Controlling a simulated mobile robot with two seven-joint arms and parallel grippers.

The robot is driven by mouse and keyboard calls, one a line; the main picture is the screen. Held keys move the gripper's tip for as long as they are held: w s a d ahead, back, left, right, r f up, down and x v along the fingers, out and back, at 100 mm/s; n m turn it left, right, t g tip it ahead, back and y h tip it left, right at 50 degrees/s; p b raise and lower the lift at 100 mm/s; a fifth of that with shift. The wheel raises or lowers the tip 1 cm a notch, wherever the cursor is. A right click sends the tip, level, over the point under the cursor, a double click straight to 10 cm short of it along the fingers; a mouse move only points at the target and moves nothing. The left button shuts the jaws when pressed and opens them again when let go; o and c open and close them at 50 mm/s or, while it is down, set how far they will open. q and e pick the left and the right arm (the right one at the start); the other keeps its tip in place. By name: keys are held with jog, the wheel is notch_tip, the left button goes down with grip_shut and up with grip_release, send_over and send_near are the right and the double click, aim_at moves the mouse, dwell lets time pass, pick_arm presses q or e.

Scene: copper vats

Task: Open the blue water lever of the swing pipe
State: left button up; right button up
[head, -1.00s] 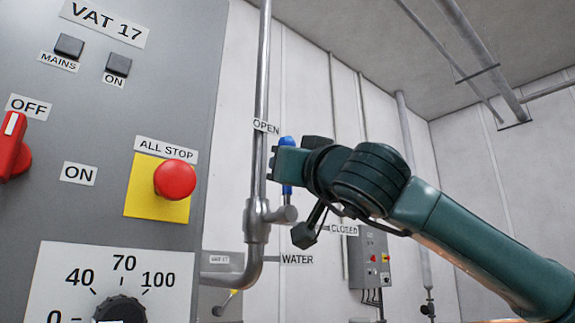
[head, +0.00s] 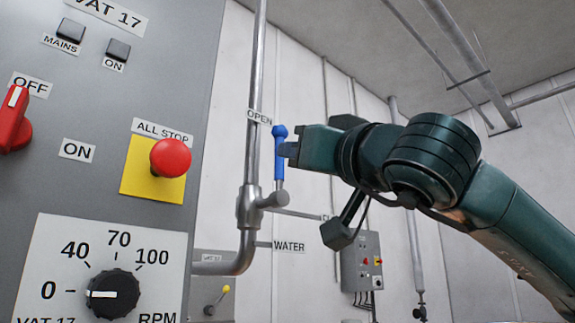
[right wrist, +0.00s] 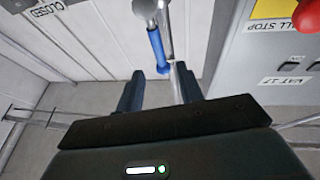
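The blue water lever (head: 279,158) stands nearly upright on the grey valve of the swing pipe (head: 255,95), its top beside the OPEN label (head: 260,116). My right gripper (head: 287,151) is just right of the lever in the head view, its tip close to the handle; whether they touch cannot be told. In the right wrist view the blue lever (right wrist: 157,48) ends near the gap between the two fingers of my right gripper (right wrist: 159,72), which are apart with nothing clamped. My left gripper is not in view.
The grey VAT 17 control panel (head: 90,185) with a red stop button (head: 170,157) and a black dial (head: 113,294) fills the left. A WATER label (head: 289,246) is below the valve. A smaller control box (head: 361,262) hangs on the far wall.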

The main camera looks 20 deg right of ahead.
jog(key=b+v, duration=0.1)
jog(key=v, duration=0.3)
jog(key=shift+s+f, duration=0.1)
jog(key=shift+s, duration=0.2)
dwell(0.4)
